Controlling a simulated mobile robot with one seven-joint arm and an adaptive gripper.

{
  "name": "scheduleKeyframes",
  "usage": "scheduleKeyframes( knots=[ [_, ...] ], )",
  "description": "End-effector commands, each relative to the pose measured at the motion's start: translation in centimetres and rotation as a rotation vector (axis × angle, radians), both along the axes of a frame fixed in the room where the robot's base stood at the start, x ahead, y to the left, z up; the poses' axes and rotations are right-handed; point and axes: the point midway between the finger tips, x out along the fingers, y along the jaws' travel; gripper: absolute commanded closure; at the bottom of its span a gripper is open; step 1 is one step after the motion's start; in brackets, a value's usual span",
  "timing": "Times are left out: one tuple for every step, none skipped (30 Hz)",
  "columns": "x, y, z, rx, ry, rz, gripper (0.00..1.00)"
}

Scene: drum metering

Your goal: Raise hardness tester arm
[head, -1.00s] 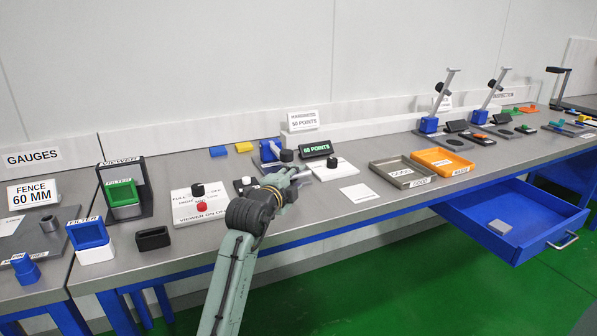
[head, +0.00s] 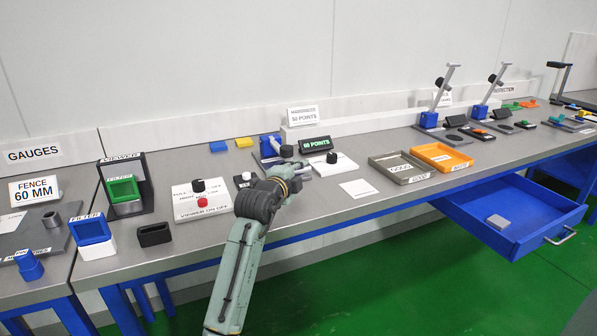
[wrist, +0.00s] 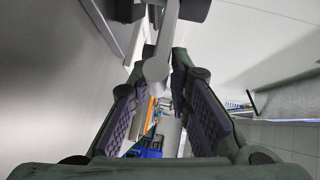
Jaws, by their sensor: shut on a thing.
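The hardness tester stands at the middle of the bench, with a blue post (head: 267,148) and a black knob (head: 286,151). My gripper (head: 300,168) is beside it in the head view and hides much of its arm. In the wrist view, the grey tester arm (wrist: 163,42) comes down from the top between my two dark padded fingers (wrist: 155,76). My gripper is shut on its rounded end, with dark round parts further along the bar.
A white box with a black knob (head: 332,158) stands right of my gripper. A control panel (head: 202,200) is on the left. Grey (head: 400,181) and orange (head: 462,166) trays lie to the right. A blue drawer (head: 512,241) stands open at the bench front.

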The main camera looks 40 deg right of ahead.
Motion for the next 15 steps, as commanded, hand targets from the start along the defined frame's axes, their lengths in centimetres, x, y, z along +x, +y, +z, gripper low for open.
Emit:
scheduleKeyframes(
  knots=[
    [-0.02,-0.04,-0.35,0.004,0.006,-0.001,0.97],
    [-0.03,-0.04,-0.37,0.004,0.006,-0.001,0.99],
    [-0.02,-0.05,-0.39,0.005,0.007,-0.001,1.0],
    [-0.03,-0.05,-0.41,0.005,0.008,-0.001,1.0],
    [-0.02,-0.04,-0.44,0.006,0.008,-0.001,1.0],
    [-0.02,-0.05,-0.47,0.006,0.008,-0.001,1.0],
    [-0.03,-0.05,-0.48,0.006,0.008,-0.001,1.0],
    [-0.03,-0.04,-0.5,0.006,0.009,-0.001,1.0],
    [-0.03,-0.05,-0.52,0.006,0.01,-0.001,1.0],
    [-0.03,-0.05,-0.54,0.007,0.01,-0.001,1.0],
    [-0.04,-0.05,-0.56,0.007,0.01,-0.001,1.0],
    [-0.03,-0.06,-0.58,0.006,0.011,-0.001,1.0],
    [-0.04,-0.06,-0.6,0.007,0.011,-0.002,1.0],
    [-0.04,-0.06,-0.61,0.007,0.011,-0.002,1.0],
    [-0.04,-0.06,-0.63,0.008,0.012,-0.002,1.0]
  ],
)
